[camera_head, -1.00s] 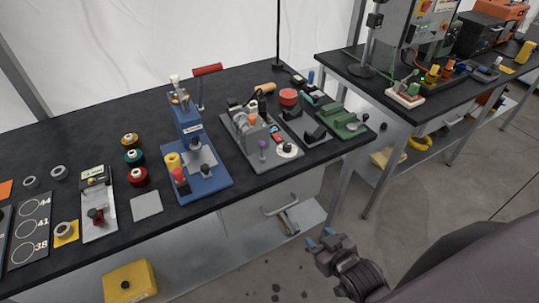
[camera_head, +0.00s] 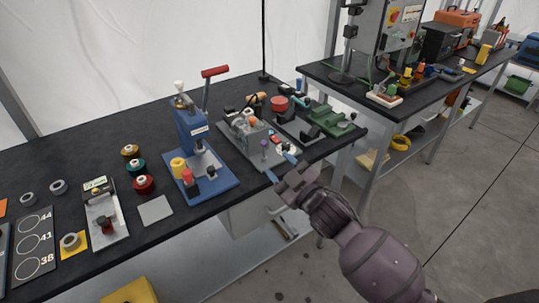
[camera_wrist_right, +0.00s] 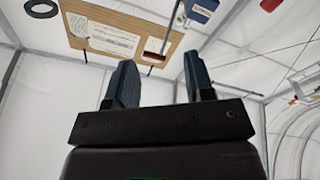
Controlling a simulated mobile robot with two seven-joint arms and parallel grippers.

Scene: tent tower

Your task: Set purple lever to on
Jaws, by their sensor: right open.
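The purple lever (camera_head: 264,144) is a small purple knob standing on the front of a grey device (camera_head: 240,130) on the black workbench. Whether it is set on or off is too small to tell. My right gripper (camera_head: 281,167) is at the bench's front edge, just in front of and to the right of the lever in the picture. Its blue fingertips are spread and nothing is between them. The right wrist view also shows the open gripper (camera_wrist_right: 157,82), with the lever out of sight. My left gripper is not in view.
A blue press (camera_head: 196,150) with a red-handled arm stands left of the grey device. A green device (camera_head: 327,120) sits to its right. Reels (camera_head: 143,184) and a grey plate (camera_head: 155,210) lie further left. A second bench (camera_head: 350,80) stands at the right.

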